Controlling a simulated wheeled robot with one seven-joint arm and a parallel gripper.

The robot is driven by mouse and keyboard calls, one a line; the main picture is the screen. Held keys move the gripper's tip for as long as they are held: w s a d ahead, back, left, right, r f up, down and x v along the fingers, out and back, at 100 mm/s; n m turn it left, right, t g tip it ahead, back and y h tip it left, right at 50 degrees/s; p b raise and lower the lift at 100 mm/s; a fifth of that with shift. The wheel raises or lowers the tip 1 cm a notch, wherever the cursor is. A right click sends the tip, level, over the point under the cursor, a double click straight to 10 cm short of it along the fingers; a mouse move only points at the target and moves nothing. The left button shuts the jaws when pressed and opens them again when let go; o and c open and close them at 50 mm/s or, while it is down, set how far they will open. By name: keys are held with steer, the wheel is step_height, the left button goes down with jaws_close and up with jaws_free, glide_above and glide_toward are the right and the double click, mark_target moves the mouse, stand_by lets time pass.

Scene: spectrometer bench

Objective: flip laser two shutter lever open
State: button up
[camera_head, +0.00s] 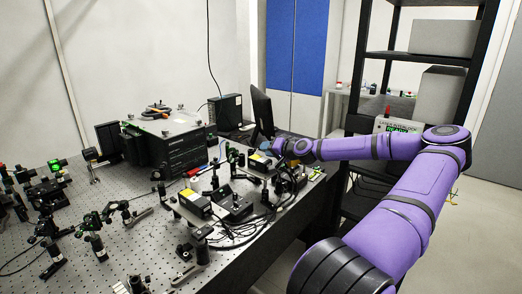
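My purple arm reaches from the lower right to the right side of the optical bench. My gripper (264,145) is at the arm's far end, above the bench near its right edge; it is small here and its fingers cannot be made out. A black laser-like box with a yellow label (259,161) is just below and beside it. A second such box (194,203) stands nearer, to the left. I cannot tell which is laser two. No shutter lever can be made out, and I cannot tell whether the gripper touches anything.
The perforated bench (130,262) holds many black optic mounts and loose cables (240,237). A large black instrument (165,140) stands at the back, with a monitor (262,112) to its right. A dark shelf rack (418,57) stands behind my arm. Open floor (480,235) lies at right.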

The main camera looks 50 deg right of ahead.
mark_target(256, 149)
steer(key=shift+x, duration=1.7)
jaws_close()
steer(key=shift+d+f+m+y, duration=0.2)
steer(key=shift+f+m+y, duration=0.15)
steer(key=shift+m, duration=0.35)
